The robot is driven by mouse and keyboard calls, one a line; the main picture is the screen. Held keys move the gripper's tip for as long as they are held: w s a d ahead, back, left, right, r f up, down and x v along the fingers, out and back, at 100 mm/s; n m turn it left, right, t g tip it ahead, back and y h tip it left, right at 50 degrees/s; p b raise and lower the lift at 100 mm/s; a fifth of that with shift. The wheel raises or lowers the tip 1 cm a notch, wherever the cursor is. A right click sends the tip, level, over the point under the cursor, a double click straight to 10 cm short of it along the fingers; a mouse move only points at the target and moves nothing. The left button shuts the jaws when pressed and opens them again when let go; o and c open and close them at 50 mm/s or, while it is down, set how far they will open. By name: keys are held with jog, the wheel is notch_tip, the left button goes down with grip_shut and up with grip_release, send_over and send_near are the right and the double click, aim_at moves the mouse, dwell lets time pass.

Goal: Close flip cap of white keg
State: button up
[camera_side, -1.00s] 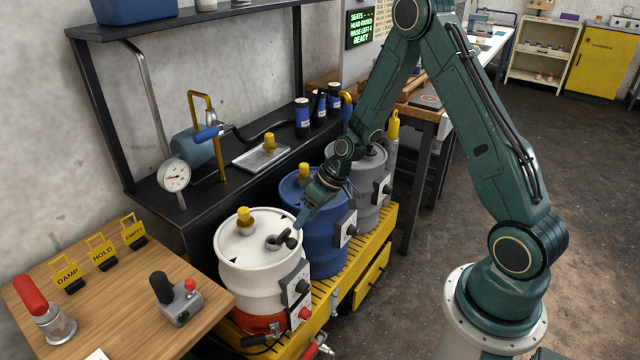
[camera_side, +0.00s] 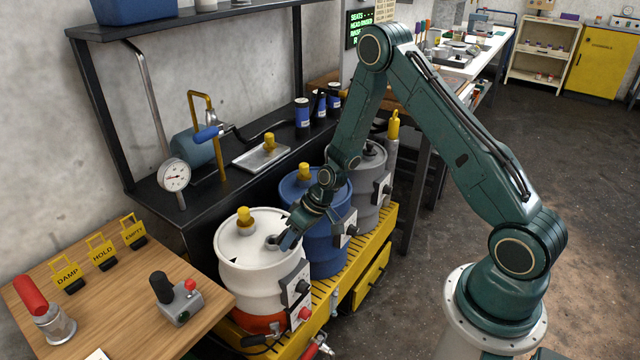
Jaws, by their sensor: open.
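The white keg (camera_side: 262,277) stands at the left end of the yellow cart, with a yellow plug (camera_side: 245,217) on its lid. Its small flip cap (camera_side: 272,241) is on the right part of the lid, partly hidden by my gripper. My gripper (camera_side: 286,242) is open, with its fingertips at the cap, low over the lid. I cannot tell whether the fingers touch the cap, or whether the cap is fully down.
A blue keg (camera_side: 318,243) and a grey keg (camera_side: 371,200) stand to the right on the yellow cart (camera_side: 352,281). A wooden table (camera_side: 110,300) with a joystick box (camera_side: 178,298) is at the left. A pressure gauge (camera_side: 174,174) stands behind the white keg.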

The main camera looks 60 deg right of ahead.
jog(key=c, duration=1)
jog(key=shift+w+r+g, duration=0.1)
jog(key=shift+r+g, duration=0.05)
jog(key=shift+g, duration=0.15)
jog(key=shift+w+r+m+g, duration=0.25)
jog(key=shift+w+g, duration=0.15)
jog(key=shift+g, duration=0.55)
jog(key=shift+w+r+m+g, duration=0.2)
jog(key=shift+w+g, duration=0.2)
jog(key=shift+g, duration=0.55)
jog(key=shift+w+r+m+g, duration=0.15)
jog(key=shift+w+g, duration=0.3)
jog(key=shift+g, duration=0.55)
jog(key=shift+w+r+m+g, duration=0.1)
jog(key=shift+w+g, duration=0.3)
jog(key=shift+g, duration=0.6)
jog(key=shift+w+g, duration=0.15)
jog(key=shift+g, duration=0.25)
jog(key=o, duration=1)
